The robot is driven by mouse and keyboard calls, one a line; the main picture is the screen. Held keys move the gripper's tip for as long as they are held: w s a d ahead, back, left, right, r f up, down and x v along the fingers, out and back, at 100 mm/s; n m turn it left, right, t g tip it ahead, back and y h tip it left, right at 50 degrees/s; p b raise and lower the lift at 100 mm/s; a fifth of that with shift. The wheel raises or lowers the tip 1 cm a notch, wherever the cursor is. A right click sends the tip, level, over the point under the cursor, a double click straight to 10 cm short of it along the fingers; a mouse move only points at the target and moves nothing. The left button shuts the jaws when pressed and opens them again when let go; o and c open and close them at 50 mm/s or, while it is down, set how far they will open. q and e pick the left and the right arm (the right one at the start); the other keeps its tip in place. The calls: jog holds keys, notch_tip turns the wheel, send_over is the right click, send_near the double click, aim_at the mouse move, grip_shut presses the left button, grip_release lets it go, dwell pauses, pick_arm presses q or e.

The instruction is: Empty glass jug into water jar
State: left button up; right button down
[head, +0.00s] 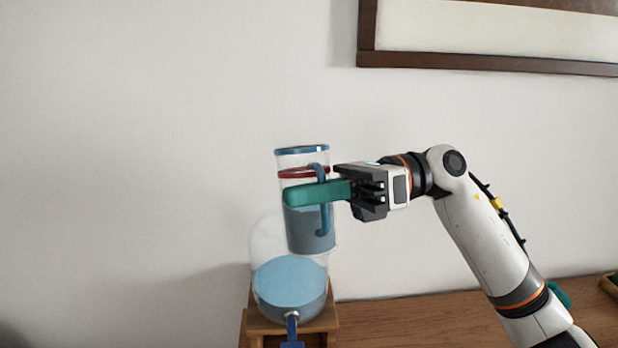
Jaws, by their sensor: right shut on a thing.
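The glass jug (308,232) is a clear cylinder with a blue rim, a red band and a blue handle, partly filled with grey-blue liquid. It is nearly upright with a slight tilt. My right gripper (322,191), with green fingers, is shut on it at the handle side; the fingers hide part of the jug. The water jar (290,308) is a round clear vessel with light blue contents and a blue tap at its front. The jug is above the jar in the picture and overlaps its upper part; I cannot tell the exact gap. My left gripper is not in view.
The jar stands on a small wooden stand (325,322) on a brown wooden surface (400,318). A dark-framed picture (480,65) hangs on the white wall. A wooden object (609,284) shows at the right edge.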

aim_at(305, 210)
jog(key=shift+w+a+f+m+p, duration=0.1)
jog(key=shift+w+f+m+p, duration=0.1)
jog(key=shift+f+m+p, duration=0.25)
jog(key=shift+w+f+m+p, duration=0.15)
jog(key=shift+f+m+p, duration=0.15)
jog(key=shift+f+m, duration=0.25)
jog(key=r+m+p, duration=0.1)
jog(key=p, duration=0.2)
jog(key=shift+w+p, duration=0.15)
jog(key=shift+p, duration=0.15)
jog(key=shift+w+a+f+m, duration=0.1)
jog(key=shift+w+f+m, duration=0.25)
jog(key=shift+f, duration=0.35)
jog(key=shift+w+a+f+m, duration=0.1)
jog(key=shift+w+f+m, duration=0.25)
jog(key=shift+f, duration=0.35)
jog(key=r+p, duration=0.1)
jog(key=p, duration=0.1)
jog(key=shift+w+m+p, duration=0.15)
jog(key=shift+m+p, duration=0.15)
jog(key=shift+p, duration=0.05)
jog(key=shift+r+m+p, duration=0.15)
jog(key=shift+m+p, duration=0.15)
jog(key=shift+p, duration=0.45)
jog(key=p, duration=0.1)
jog(key=w+m+p, duration=0.1)
jog(key=p, duration=0.1)
jog(key=shift+a+r, duration=0.2)
jog(key=shift+r, duration=0.1)
jog(key=shift+f, duration=0.2)
